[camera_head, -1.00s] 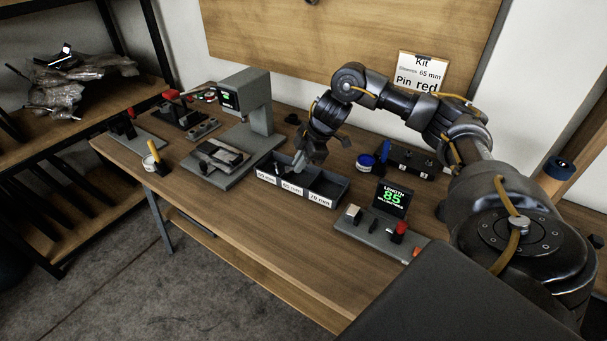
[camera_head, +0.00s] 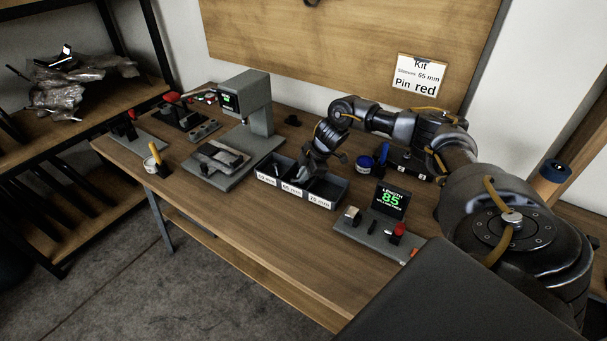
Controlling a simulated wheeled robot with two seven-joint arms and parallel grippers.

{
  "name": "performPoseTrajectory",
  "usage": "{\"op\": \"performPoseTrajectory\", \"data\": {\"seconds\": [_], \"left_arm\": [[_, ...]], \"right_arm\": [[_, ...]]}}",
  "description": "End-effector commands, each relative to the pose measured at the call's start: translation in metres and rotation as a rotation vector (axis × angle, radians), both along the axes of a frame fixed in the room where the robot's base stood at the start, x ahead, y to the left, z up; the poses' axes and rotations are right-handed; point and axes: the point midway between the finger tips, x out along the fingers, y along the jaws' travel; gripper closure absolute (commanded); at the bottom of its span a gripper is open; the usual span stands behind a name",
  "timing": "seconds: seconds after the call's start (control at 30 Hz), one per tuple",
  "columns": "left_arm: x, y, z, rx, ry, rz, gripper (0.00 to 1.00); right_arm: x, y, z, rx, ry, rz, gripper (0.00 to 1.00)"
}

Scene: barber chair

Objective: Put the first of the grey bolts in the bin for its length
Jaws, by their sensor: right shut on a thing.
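A dark bin tray (camera_head: 345,190) with three compartments stands mid-table, with white length labels along its front; the right label looks like 70 mm, and the others are hard to read. My right gripper (camera_head: 313,173) points down over the middle and right compartments. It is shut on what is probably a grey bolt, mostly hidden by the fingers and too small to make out. The length gauge (camera_head: 382,228), right of the tray, shows 85 in green on its screen. My left gripper is not in view.
A grey press (camera_head: 256,105) stands left of the tray. A blue-topped pot (camera_head: 366,162) and a dark block (camera_head: 405,160) are behind it on the right. A yellow-handled pot (camera_head: 157,162) is at the left.

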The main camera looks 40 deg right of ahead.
Motion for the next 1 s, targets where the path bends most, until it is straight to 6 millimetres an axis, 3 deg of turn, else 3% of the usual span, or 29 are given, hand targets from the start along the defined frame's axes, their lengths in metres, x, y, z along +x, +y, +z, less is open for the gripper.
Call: {"op": "performPoseTrajectory", "data": {"seconds": [0.27,0.3,0.37,0.63,0.77,1.0], "left_arm": [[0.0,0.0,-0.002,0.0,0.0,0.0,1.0],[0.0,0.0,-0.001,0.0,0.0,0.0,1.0],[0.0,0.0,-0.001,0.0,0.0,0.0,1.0],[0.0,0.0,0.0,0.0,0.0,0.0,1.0],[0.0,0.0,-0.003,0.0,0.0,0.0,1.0],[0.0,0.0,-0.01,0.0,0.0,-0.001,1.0]], "right_arm": [[0.0,0.0,-0.004,0.0,0.001,0.0,1.0],[0.0,0.0,-0.004,0.0,0.001,0.0,0.88],[0.0,0.0,-0.003,0.0,0.001,0.002,0.81],[-0.001,0.001,-0.002,0.0,0.003,0.002,0.81],[-0.004,-0.003,0.009,0.0,0.0,0.002,0.81],[-0.019,-0.016,0.055,0.0,-0.003,0.001,0.81]]}}
